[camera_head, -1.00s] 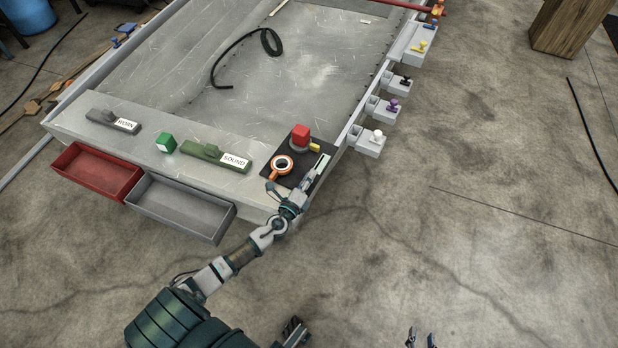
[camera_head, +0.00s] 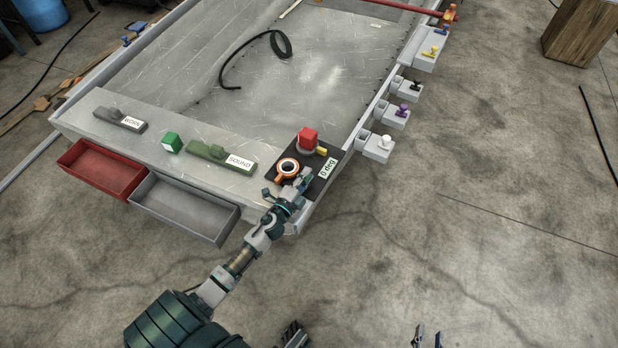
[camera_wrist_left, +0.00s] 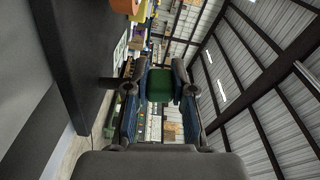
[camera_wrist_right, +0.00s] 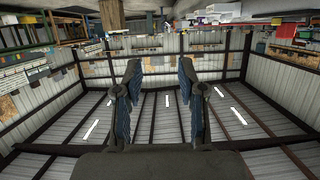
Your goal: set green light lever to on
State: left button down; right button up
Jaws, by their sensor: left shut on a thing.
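My left gripper (camera_head: 303,181) is at the black panel (camera_head: 318,186) on the near right corner of the grey bench. In the left wrist view its fingers (camera_wrist_left: 159,95) are shut on a green piece (camera_wrist_left: 159,84). The head view mostly hides this piece behind the gripper, so I cannot tell whether it is the green light lever's handle. A label reading "0 deg" (camera_head: 327,168) is just right of the gripper. My right gripper (camera_head: 427,337) is at the bottom edge, away from the bench; its fingers (camera_wrist_right: 162,95) stand apart and empty.
Red (camera_head: 70,157) and grey (camera_head: 147,187) trays hang in front.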

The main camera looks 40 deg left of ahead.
pick_arm(q)
jog(key=shift+s+a+f+n, duration=0.2)
jog(key=shift+a+f+n, duration=0.3)
jog(key=shift+n, duration=0.5)
jog(key=shift+a+f+n, duration=0.2)
jog(key=shift+n, duration=0.4)
pick_arm(e)
jog(key=shift+s+d+f+g, duration=0.25)
jog(key=shift+s+f+g, duration=0.2)
jog(key=shift+f+g, duration=0.25)
jog(key=shift+f, duration=0.1)
pick_arm(q)
jog(key=c, duration=1)
grip_release()
jog(key=shift+o, duration=0.2)
jog(key=shift+r, duration=0.1)
jog(key=s, duration=0.4)
jog(key=s+d, duration=0.1)
jog(key=s, duration=0.7)
jog(key=shift+d+p, duration=0.25)
jog(key=shift+p, duration=0.05)
